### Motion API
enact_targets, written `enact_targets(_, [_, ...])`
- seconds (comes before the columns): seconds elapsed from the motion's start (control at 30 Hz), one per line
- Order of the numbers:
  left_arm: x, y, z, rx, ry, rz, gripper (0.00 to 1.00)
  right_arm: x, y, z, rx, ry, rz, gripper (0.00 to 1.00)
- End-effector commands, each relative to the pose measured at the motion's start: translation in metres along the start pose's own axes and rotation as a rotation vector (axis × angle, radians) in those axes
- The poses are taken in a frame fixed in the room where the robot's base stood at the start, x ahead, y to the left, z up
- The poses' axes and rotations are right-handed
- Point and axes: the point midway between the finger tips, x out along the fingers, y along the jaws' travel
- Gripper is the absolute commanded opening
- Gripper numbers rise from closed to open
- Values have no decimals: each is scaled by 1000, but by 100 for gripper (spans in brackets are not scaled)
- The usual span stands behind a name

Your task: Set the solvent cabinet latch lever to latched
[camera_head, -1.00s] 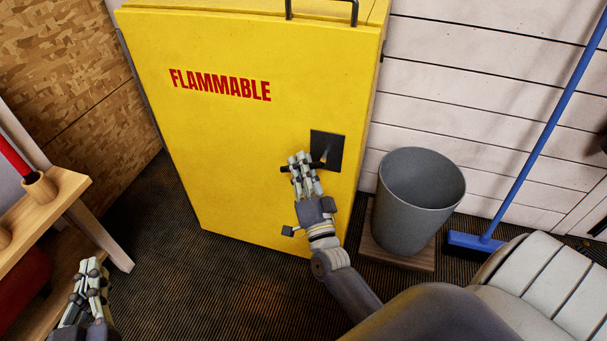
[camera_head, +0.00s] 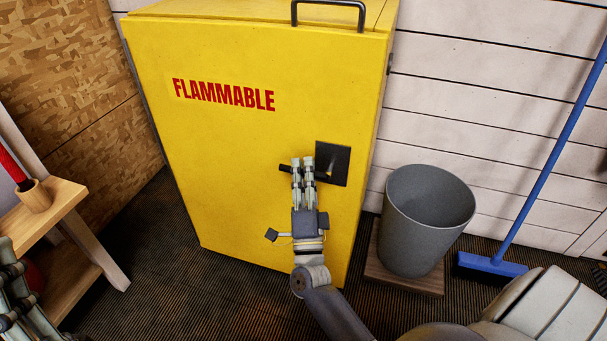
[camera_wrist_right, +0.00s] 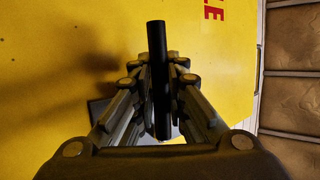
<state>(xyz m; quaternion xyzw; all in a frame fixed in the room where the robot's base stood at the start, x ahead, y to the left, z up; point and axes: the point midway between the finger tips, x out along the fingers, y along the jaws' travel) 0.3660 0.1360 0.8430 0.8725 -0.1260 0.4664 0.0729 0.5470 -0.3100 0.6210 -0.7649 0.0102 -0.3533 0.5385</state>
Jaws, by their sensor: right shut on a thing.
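The yellow solvent cabinet (camera_head: 240,150) stands with its front door shut and red FLAMMABLE lettering on it. A dark square latch plate (camera_head: 335,160) sits at the right of the door, with the black latch lever (camera_head: 285,168) reaching left from it, roughly level. My right gripper (camera_head: 303,163) is shut on the lever. In the right wrist view the black lever (camera_wrist_right: 157,60) lies between the two fingers and sticks out beyond them. My left gripper (camera_head: 12,285) is at the lower left edge, partly cut off, away from the cabinet; its jaw state is unclear.
A grey bin (camera_head: 425,220) stands on a wooden base right of the cabinet. A blue broom (camera_head: 540,170) leans on the white wall. A wooden bench (camera_head: 50,215) is at the left. The dark floor before the cabinet is clear.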

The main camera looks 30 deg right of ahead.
Motion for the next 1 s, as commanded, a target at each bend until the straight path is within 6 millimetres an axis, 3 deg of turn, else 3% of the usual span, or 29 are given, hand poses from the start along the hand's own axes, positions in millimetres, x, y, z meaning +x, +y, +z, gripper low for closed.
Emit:
enact_targets(0.43, [0, 0, -4, -1, 18, 1, 0, 0, 0, -1, 10, 8, -2, 0])
enact_targets(0.47, [0, 0, -4, -1, 18, 1, 0, 0, 0, -1, 10, 8, -2, 17])
enact_targets(0.5, [0, 0, -4, -1, 18, 1, 0, 0, 0, -1, 10, 8, -2, 21])
enact_targets(0.83, [0, 0, -3, -1, 17, 0, 0, -1, 0, 0, 8, 6, -2, 21])
enact_targets(1.0, [0, 0, -3, -1, 17, 0, 0, -19, 1, 0, 7, 3, 2, 21])
